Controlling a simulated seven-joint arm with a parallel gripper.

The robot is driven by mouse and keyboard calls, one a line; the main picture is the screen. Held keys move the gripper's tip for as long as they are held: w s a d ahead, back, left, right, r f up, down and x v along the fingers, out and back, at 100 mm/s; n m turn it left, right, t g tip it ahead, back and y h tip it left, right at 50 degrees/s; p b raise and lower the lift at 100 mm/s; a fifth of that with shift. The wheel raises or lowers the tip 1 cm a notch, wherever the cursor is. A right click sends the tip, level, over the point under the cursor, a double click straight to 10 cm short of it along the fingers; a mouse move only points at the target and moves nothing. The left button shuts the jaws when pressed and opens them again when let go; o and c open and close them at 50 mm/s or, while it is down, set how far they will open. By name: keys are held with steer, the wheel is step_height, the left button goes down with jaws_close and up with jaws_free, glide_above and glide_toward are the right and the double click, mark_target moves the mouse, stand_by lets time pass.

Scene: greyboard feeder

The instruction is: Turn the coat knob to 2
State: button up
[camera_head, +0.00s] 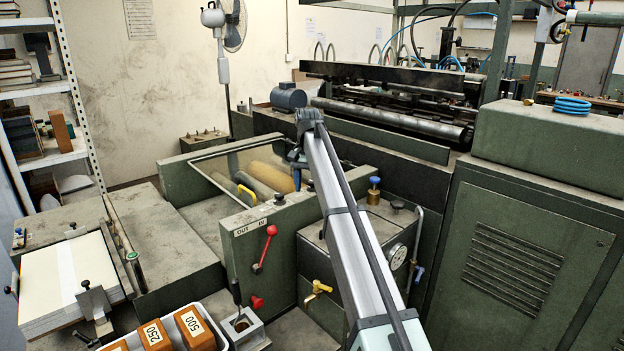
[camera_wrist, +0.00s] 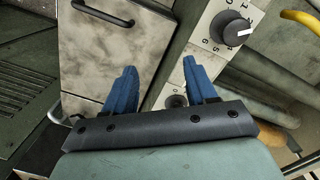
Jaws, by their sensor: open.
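A dark round knob (camera_wrist: 230,28) with a white pointer line sits on a pale plate with digits around it, at the upper right of the wrist view. The pointer faces right in that picture; the digit it marks is too small to read surely. No word "coat" is legible there. My gripper (camera_wrist: 160,72) is open and empty, its two blue fingers apart. The knob lies beyond and to the right of the right finger, untouched. In the head view my arm reaches toward the machine, its end is small and partly hidden, and I cannot make out the knob.
A smaller round fitting (camera_wrist: 177,100) shows between the fingers, by the right one. A pale door panel (camera_wrist: 105,50) is on the left and a yellow handle (camera_wrist: 302,18) at upper right. A red lever (camera_head: 266,248) and a gauge (camera_head: 397,257) flank my arm.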

steer(key=w+r+m, duration=0.4)
steer(key=w+r, duration=0.5)
steer(key=r, duration=0.3)
steer(key=shift+t, duration=0.3)
steer(key=f, duration=1.4)
steer(key=shift+d, duration=0.35)
steer(key=shift+c, duration=0.2)
steer(key=shift+r, duration=0.1)
jaws_close()
steer(key=shift+n, duration=0.3)
steer(key=n, duration=0.4)
steer(key=shift+d+n, duration=0.1)
steer(key=shift+n, duration=1.6)
